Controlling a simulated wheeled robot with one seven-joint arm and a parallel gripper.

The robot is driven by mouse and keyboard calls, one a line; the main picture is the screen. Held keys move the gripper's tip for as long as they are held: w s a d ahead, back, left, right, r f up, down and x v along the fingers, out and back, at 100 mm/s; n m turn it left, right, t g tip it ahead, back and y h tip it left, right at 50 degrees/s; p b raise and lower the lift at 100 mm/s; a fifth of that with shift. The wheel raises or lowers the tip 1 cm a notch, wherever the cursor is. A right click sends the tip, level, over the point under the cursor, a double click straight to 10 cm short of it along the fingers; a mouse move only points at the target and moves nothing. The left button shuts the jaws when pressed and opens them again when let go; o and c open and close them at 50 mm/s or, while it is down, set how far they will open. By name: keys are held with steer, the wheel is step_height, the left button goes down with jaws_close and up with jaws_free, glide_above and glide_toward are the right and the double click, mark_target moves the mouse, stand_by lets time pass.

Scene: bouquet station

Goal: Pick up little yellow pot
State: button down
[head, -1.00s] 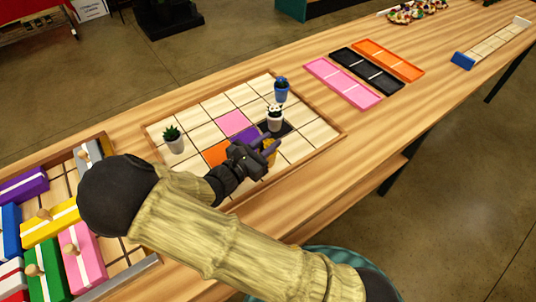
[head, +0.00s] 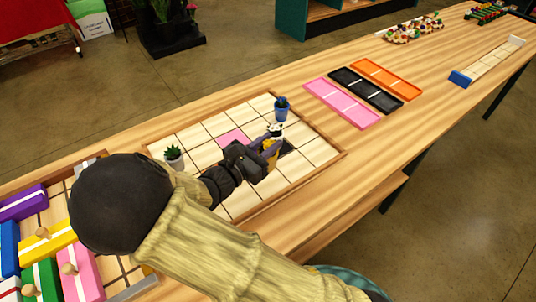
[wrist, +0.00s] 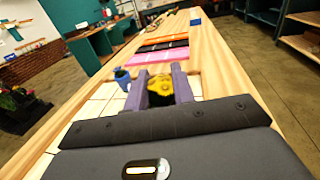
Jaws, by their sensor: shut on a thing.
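The little yellow pot (wrist: 160,92) is between the two purple fingers of my gripper (wrist: 162,80) in the wrist view. In the head view my gripper (head: 271,147) is shut on the yellow pot (head: 268,150), over the tiled tray (head: 318,152). The fingers and hand hide much of the pot. It appears raised above the tray surface. A white-and-black pot (head: 276,129) shows just behind it; whether the two touch cannot be told.
A blue pot (head: 281,109) stands on the tray's far side, and a white pot with a green plant (head: 174,157) at its left. Pink (head: 341,103), black (head: 365,92) and orange (head: 386,79) trays lie to the right. Coloured blocks (head: 45,245) fill a tray at lower left.

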steer(key=shift+r, duration=1.4)
